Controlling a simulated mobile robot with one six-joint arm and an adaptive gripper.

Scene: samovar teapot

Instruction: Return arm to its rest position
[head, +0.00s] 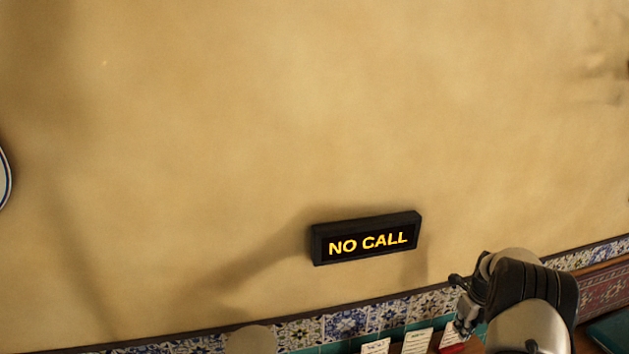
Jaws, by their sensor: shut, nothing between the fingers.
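My arm shows at the bottom right, with silver links and a ribbed black joint cover. My gripper (461,307) is the small dark part at the left side of this arm, in front of the tiled strip. It is partly seen and small, and it looks shut with nothing held. The rest of my arm runs out of the bottom of the view.
A black sign (366,238) reading "NO CALL" in yellow letters is on the plain tan wall (220,120). Below runs a blue and white tile strip (345,322). Several white cards (417,341) stand at the bottom edge. A white-and-blue rim (3,180) shows at the left edge.

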